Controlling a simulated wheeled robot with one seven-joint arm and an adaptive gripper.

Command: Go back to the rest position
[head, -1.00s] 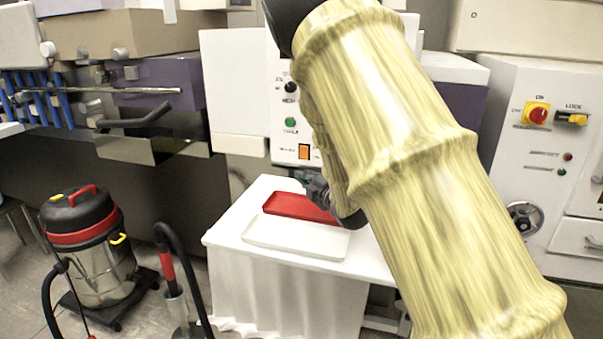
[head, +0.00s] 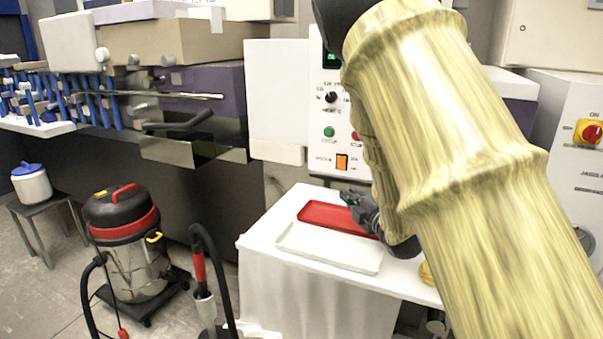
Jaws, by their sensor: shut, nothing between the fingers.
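My gripper (head: 350,197) shows as a small dark shape beside my wood-patterned arm, above the right part of the red tray. It is shut with nothing in it. The red tray (head: 318,213) lies on the white-covered table (head: 262,243), behind the white tray (head: 310,247). Both trays look empty in the parts I can see. My arm hides the right part of the table and part of the machine behind it.
A control panel (head: 328,140) stands behind the table. A vacuum cleaner (head: 128,240) and its upright hose wand (head: 203,285) stand on the floor at left. A stool (head: 38,205) holds a white pot (head: 31,186). A yellow object (head: 427,273) shows partly beside my arm.

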